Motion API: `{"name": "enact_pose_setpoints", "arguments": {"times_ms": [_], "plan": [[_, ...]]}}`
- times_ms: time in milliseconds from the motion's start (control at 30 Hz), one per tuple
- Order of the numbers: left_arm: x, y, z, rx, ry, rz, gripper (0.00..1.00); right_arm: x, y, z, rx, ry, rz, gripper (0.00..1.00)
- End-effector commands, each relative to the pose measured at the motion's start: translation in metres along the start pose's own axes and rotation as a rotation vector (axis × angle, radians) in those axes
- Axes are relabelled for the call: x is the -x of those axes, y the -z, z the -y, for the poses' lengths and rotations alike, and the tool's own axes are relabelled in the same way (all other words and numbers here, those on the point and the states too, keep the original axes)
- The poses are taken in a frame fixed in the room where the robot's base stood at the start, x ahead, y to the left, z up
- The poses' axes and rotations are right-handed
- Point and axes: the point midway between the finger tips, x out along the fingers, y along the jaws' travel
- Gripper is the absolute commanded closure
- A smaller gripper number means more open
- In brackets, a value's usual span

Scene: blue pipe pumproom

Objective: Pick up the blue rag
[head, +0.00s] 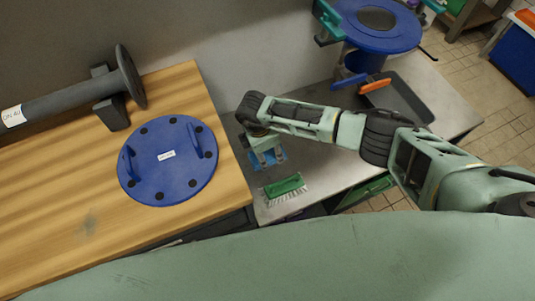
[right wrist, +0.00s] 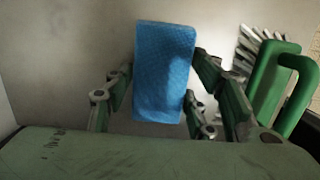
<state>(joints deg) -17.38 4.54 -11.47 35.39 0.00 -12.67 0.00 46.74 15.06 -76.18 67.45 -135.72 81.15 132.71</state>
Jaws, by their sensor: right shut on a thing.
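The blue rag (right wrist: 165,70) is a folded, textured block seen in the right wrist view, between the fingers of my right gripper (right wrist: 165,88). In the head view the rag (head: 268,160) shows only partly beneath my right gripper (head: 266,163), which is over the left part of the grey metal bench (head: 318,168). The right gripper is shut on the rag. I cannot tell whether the rag still touches the bench. My left gripper is not in view.
A green-backed brush (head: 284,187) lies on the bench near my right gripper. A wooden table (head: 85,230) with a blue round cover (head: 150,178) stands to the left, its edge close to the gripper. A dark tray (head: 400,100) sits farther right.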

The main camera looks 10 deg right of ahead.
Motion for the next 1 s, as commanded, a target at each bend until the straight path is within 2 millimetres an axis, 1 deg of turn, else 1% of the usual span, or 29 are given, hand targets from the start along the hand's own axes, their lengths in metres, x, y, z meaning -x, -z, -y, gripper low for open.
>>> {"name": "enact_pose_setpoints", "arguments": {"times_ms": [233, 333, 467, 600, 700, 833, 1000], "plan": [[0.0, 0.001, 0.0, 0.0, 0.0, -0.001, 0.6, 0.001, 0.0, 0.0, 0.0, -0.001, 0.0, 0.75], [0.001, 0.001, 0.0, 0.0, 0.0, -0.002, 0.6, 0.009, -0.002, -0.001, -0.001, -0.002, 0.0, 0.75], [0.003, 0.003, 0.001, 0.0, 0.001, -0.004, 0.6, 0.031, -0.005, -0.001, 0.0, -0.005, -0.001, 0.75], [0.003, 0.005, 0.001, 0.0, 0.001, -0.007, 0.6, 0.06, -0.009, -0.001, 0.0, -0.004, -0.001, 0.75], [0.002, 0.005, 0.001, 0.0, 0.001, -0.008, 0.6, 0.078, -0.012, -0.001, 0.001, -0.004, 0.0, 0.75], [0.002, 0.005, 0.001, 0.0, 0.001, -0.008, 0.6, 0.093, -0.014, -0.001, 0.001, -0.002, -0.001, 0.75], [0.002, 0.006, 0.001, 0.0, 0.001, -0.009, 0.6, 0.099, -0.015, 0.0, 0.0, -0.001, 0.0, 0.75]]}}
